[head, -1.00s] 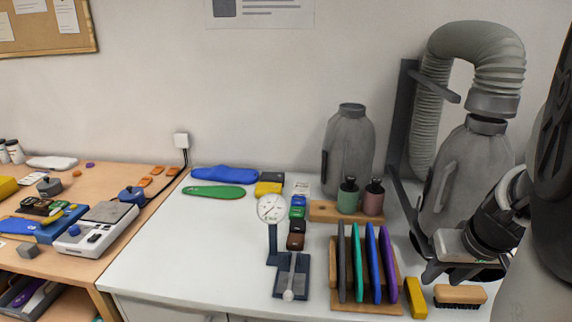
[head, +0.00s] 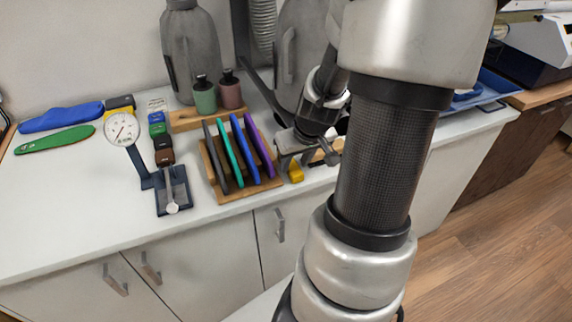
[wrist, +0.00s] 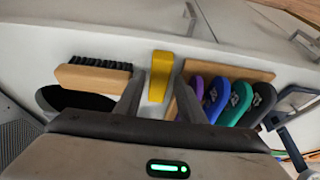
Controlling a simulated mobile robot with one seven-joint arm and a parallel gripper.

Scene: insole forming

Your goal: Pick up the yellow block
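The yellow block (wrist: 160,76) lies on the white counter between the brush and the insole rack. In the head view it shows as a small yellow piece (head: 296,173) at the counter's front, partly hidden by my gripper (head: 294,150). In the wrist view my gripper (wrist: 158,92) is open, with one finger to each side of the block in the picture. Nothing is held. I cannot tell how high the fingertips are above the block or whether they touch it.
A wooden brush (wrist: 93,78) with black bristles lies close on one side. A wooden rack (head: 243,191) with several coloured insoles stands close on the other. A dial gauge (head: 122,129) stands farther left. Grey canisters (head: 190,50) stand behind.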

